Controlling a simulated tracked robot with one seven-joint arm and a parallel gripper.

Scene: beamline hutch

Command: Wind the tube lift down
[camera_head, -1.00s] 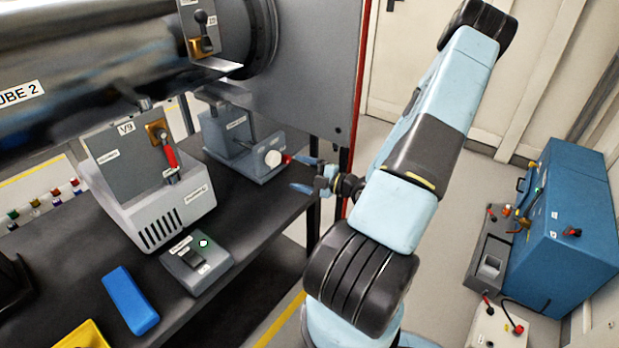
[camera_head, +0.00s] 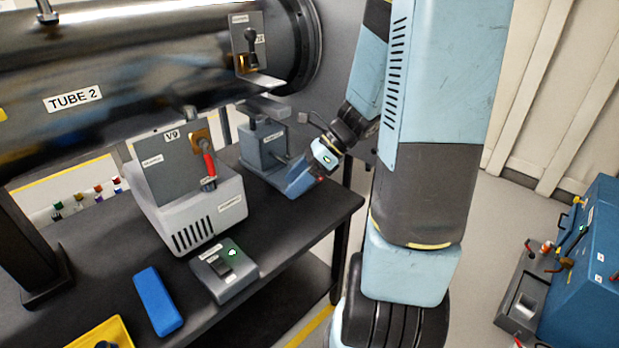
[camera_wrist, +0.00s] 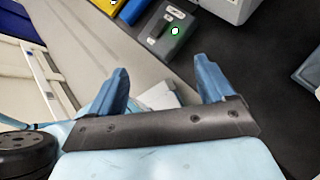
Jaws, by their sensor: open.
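The tube lift (camera_head: 262,142) is a small grey jack unit on the dark bench, under the right end of the tube marked TUBE 2 (camera_head: 120,85). My gripper (camera_head: 300,180) is at the lift's right front end in the head view and covers its knob and red-tipped handle. A small red spot shows beside the fingers; contact cannot be told. In the wrist view my gripper (camera_wrist: 166,82) is open, its two blue fingers wide apart, with no object visible between them.
The V9 valve box (camera_head: 195,190) with a red lever stands left of the lift. A switch box (camera_head: 225,270) with a green light, a blue block (camera_head: 157,302) and a yellow tray (camera_head: 100,335) lie nearer. A blue cabinet (camera_head: 590,270) stands at right on the floor.

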